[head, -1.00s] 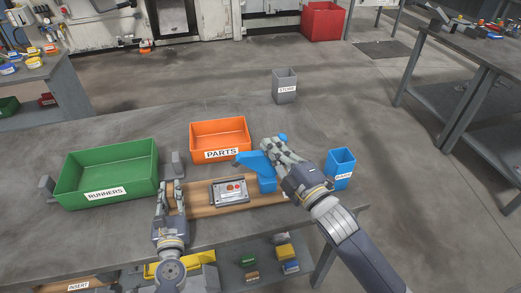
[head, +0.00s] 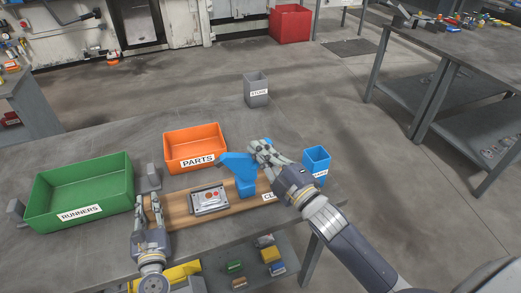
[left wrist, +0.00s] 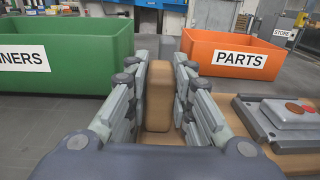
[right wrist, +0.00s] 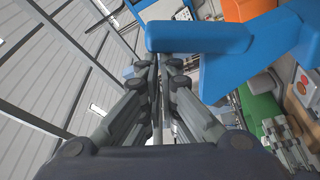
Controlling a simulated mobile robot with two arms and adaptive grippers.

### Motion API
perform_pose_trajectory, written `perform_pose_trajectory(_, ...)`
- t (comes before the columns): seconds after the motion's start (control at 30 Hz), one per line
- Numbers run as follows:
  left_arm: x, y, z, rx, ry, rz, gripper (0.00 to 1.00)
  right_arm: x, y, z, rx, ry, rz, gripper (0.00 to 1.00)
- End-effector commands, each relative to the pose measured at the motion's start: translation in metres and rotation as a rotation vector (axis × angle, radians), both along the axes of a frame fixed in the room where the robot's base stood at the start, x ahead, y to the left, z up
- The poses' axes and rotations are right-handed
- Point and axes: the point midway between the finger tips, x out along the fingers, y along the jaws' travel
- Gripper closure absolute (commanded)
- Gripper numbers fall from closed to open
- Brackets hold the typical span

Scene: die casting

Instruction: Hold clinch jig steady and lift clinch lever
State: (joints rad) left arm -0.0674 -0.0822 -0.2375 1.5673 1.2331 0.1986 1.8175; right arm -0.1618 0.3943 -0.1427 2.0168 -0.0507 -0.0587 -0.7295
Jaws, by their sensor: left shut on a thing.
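The clinch jig is a wooden board (head: 180,212) with a metal block (head: 210,200) bearing red buttons and a blue clinch lever assembly (head: 240,173) at its right end. My left gripper (head: 150,202) is shut on the board's left end. In the left wrist view the brown wooden end (left wrist: 158,95) sits between the fingers. My right gripper (head: 259,150) is beside the top of the blue assembly. In the right wrist view its fingers (right wrist: 157,65) are close together, just below a blue arm (right wrist: 200,37) that crosses the view. I see nothing clearly held between them.
A green RUNNERS bin (head: 80,195) and an orange PARTS bin (head: 195,145) stand behind the board. A blue bin (head: 316,160) stands just right of my right gripper. A grey STORE bin (head: 256,88) is further back. The table's front edge is close to the board.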

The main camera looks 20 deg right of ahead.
Motion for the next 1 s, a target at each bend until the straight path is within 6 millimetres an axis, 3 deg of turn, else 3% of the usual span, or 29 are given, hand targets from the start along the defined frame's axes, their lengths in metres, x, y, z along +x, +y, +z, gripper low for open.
perform_pose_trajectory(0.07, 0.001, 0.007, -0.001, 0.0, 0.0, 0.015, 1.0, 0.002, -0.006, -0.006, -0.009, 0.014, -0.014, 1.0)
perform_pose_trajectory(0.23, 0.001, 0.007, -0.001, 0.0, -0.001, 0.016, 1.0, 0.002, 0.001, -0.002, -0.008, 0.012, -0.012, 1.0)
perform_pose_trajectory(0.47, 0.001, 0.006, 0.0, 0.001, -0.001, 0.013, 1.0, -0.001, 0.037, 0.02, -0.001, 0.002, -0.003, 1.0)
perform_pose_trajectory(0.7, 0.001, 0.005, -0.001, 0.001, 0.0, 0.01, 1.0, -0.046, 0.024, 0.01, -0.004, 0.006, -0.001, 1.0)
perform_pose_trajectory(1.0, 0.0, 0.003, 0.0, 0.001, 0.0, 0.006, 1.0, -0.085, 0.014, 0.004, -0.003, 0.003, -0.001, 1.0)
